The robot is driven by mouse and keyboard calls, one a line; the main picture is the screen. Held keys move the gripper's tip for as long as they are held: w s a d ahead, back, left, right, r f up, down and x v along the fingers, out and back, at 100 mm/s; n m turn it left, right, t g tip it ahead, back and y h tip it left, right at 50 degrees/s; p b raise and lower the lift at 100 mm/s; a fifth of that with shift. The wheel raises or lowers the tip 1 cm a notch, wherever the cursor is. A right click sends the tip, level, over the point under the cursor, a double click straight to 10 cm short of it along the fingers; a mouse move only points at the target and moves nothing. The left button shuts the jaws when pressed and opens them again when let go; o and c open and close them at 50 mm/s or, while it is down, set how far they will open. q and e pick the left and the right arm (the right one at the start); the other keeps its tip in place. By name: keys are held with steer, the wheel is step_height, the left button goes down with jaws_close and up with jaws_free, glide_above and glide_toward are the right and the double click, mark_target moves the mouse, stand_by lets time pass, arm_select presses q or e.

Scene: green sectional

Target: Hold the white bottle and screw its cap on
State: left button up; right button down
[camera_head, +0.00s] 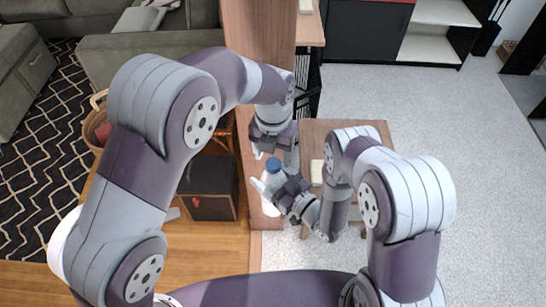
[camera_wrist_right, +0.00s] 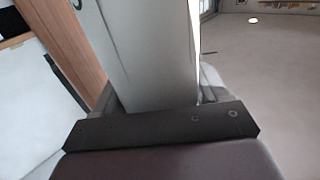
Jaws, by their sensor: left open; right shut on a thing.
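The white bottle (camera_head: 269,208) stands upright in the head view, partly hidden by my right gripper (camera_head: 266,187), which is shut on its body. A blue cap (camera_head: 273,164) shows at the top of the bottle; I cannot tell how tightly it sits. My left gripper (camera_head: 272,155) is open and points down just above the cap, with a finger on either side. In the right wrist view a large pale surface (camera_wrist_right: 150,50) fills the middle; I cannot tell what it is.
A wooden ledge (camera_head: 266,245) runs beneath the bottle. A small wooden table (camera_head: 345,128) stands to the right. A dark box (camera_head: 209,190) sits on the floor at left, near a basket (camera_head: 97,122). A grey-green sofa (camera_head: 110,55) is behind. The pale floor at right is open.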

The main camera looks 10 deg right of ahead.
arm_select(q)
step_height(320, 180, up, 2)
steer(key=shift+f, duration=0.1)
steer(key=shift+c, duration=0.2)
